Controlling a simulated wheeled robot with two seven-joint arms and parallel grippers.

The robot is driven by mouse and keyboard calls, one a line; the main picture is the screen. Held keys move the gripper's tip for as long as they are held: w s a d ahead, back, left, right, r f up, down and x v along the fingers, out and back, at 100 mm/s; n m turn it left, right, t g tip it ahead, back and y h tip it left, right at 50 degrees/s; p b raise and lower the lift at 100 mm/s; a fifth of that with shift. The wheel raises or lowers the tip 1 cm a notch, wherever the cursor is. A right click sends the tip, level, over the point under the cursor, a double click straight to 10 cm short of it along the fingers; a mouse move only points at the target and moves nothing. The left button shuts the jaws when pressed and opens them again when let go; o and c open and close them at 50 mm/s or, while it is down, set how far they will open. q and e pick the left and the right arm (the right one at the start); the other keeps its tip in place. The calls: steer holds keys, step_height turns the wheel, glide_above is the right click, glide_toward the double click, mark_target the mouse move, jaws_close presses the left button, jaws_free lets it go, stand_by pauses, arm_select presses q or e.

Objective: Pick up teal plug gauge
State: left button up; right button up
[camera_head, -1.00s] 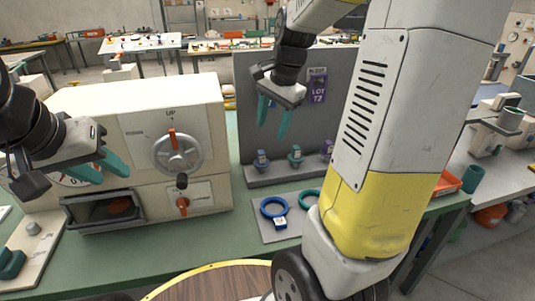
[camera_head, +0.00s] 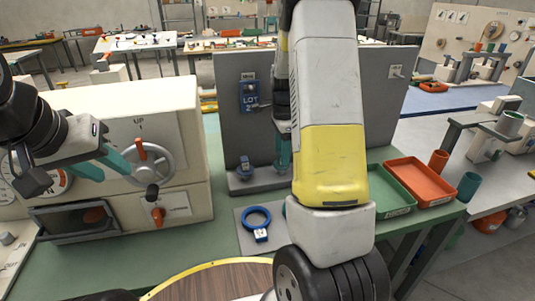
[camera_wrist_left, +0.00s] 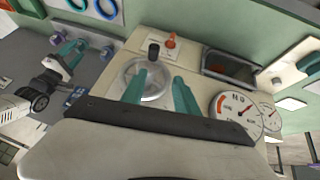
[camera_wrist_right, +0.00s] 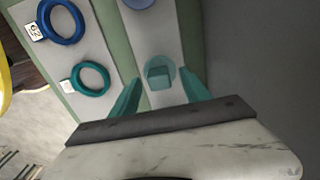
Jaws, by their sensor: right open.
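The teal plug gauge (camera_wrist_right: 160,76) shows in the right wrist view, with a round flange and a block-shaped handle, on the grey ledge. My right gripper (camera_wrist_right: 159,82) is open, with one teal finger on each side of the gauge and visible gaps. In the head view the right gripper (camera_head: 283,160) is low at the ledge, and my arm hides most of that area, including the teal gauge. My left gripper (camera_head: 116,164) is open and empty in front of the white machine; its fingers (camera_wrist_left: 160,88) also show in the left wrist view.
A blue plug gauge (camera_head: 245,168) stands on the ledge left of the right gripper. A blue ring (camera_head: 257,219) and a teal ring (camera_wrist_right: 92,79) lie on the plate in front. A grey panel (camera_head: 228,105) rises behind. Green (camera_head: 391,190) and orange trays (camera_head: 420,182) are at right.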

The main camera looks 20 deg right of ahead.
steer(key=shift+f, duration=0.5)
jaws_close()
